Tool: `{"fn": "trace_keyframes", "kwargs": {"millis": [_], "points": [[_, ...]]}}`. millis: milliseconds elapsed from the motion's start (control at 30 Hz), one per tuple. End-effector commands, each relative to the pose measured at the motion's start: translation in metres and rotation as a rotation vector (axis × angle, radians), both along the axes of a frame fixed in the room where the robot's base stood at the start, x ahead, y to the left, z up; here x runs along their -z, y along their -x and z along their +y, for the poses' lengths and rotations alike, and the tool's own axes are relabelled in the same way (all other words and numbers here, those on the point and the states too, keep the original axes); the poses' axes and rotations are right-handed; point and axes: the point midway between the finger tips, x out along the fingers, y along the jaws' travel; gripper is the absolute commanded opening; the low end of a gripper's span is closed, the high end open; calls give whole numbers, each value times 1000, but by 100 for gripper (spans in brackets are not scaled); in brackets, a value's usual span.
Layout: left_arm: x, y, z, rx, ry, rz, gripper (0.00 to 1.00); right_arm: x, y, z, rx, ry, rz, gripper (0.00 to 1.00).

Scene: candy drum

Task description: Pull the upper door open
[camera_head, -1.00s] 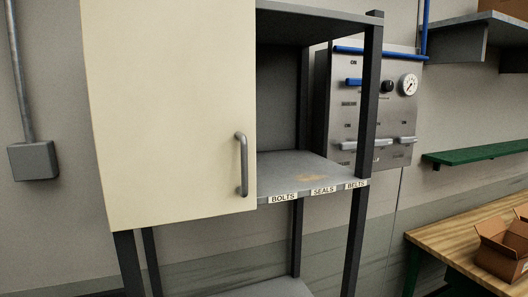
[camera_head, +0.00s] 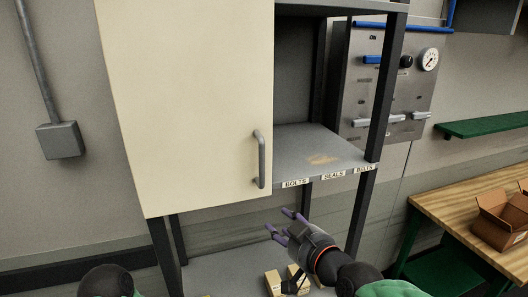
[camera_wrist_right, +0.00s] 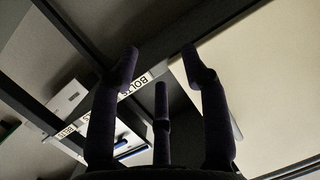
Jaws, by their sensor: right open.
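The cream upper door (camera_head: 190,100) covers the left part of the cabinet's upper section. Its grey vertical bar handle (camera_head: 261,160) is near its lower right corner. My right gripper (camera_head: 280,220) is below and a little right of the handle, apart from it, its purple fingers open and empty. My left gripper is not in view.
The labelled open shelf (camera_head: 325,155) is right of the door, with a dark post (camera_head: 385,90) at its right end. Small boxes (camera_head: 273,282) sit on the lower shelf under my gripper. A wooden bench (camera_head: 450,210) with an open carton (camera_head: 500,220) stands at right.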

Motion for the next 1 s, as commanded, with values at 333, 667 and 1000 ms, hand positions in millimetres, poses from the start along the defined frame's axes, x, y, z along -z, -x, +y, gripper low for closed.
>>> {"fn": "trace_keyframes", "kwargs": {"millis": [333, 667, 1000], "points": [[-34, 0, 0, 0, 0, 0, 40, -145, 51, -6, -43, -49, -228, 46], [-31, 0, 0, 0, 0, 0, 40, -151, 36, 4, -47, -51, -241, 46], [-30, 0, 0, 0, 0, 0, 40, -152, -13, 31, -46, -51, -241, 46]]}}
